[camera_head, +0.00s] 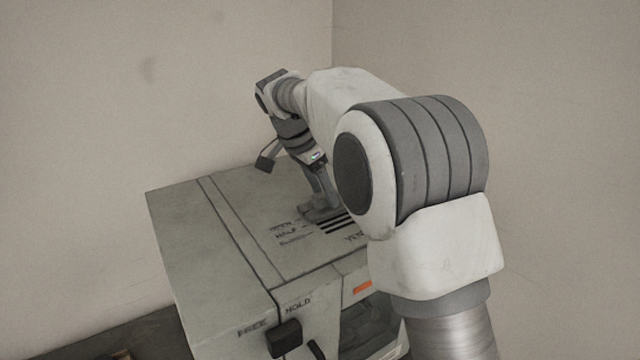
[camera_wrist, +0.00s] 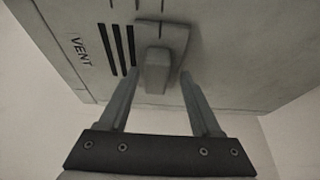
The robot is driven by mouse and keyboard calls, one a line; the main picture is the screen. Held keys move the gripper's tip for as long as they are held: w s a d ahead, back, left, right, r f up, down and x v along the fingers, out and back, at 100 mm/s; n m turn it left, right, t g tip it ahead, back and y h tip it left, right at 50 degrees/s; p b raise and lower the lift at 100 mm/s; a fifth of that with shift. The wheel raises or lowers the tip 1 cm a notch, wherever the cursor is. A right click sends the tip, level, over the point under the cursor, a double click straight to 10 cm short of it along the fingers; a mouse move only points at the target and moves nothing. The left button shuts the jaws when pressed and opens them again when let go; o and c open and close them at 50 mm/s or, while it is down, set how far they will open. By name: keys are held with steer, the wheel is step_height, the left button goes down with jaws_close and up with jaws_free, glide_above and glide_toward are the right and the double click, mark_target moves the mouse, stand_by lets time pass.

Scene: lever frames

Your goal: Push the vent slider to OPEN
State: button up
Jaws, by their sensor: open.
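The vent slider is a grey plate with a raised block knob (camera_wrist: 157,70), on top of a grey cabinet (camera_head: 180,225). In the head view the slider (camera_head: 312,214) lies at the far end of the printed scale, nearest the word OPEN (camera_head: 282,226); its exact alignment with the mark is unclear. My gripper (camera_head: 322,204) points down at it. In the wrist view my gripper (camera_wrist: 160,80) is open, with one finger on each side of the knob. I cannot tell whether either finger touches it.
Dark vent slots (camera_wrist: 117,48) show beside the slider, near the word VENT (camera_wrist: 77,52). The word HALF (camera_head: 286,234) is on the cabinet top. A black knob (camera_head: 284,338) is on the front near FREE and HOLD. Walls stand behind.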

steer(key=p+v, duration=0.2)
steer(key=v, duration=1.5)
steer(key=shift+s+r, duration=0.15)
steer(key=shift+r, duration=0.05)
steer(key=shift+a, duration=0.15)
steer(key=s+d+f+n+t+y+b, duration=0.15)
steer(key=s+d+n, duration=0.45)
steer(key=s+d, duration=0.65)
steer(key=s+d+f+n+t+y+b, duration=0.1)
steer(key=s+d+f+n, duration=0.1)
steer(key=s+f, duration=0.6)
steer(key=s+d+f+n+y+b, duration=0.1)
steer(key=s+d+f+n, duration=0.2)
steer(key=s+d+f, duration=0.2)
steer(key=s+f, duration=0.3)
steer(key=f, duration=0.1)
steer(key=shift+s+d+t+b, duration=0.25)
steer(key=shift+t+b, duration=0.1)
steer(key=shift+b, duration=0.05)
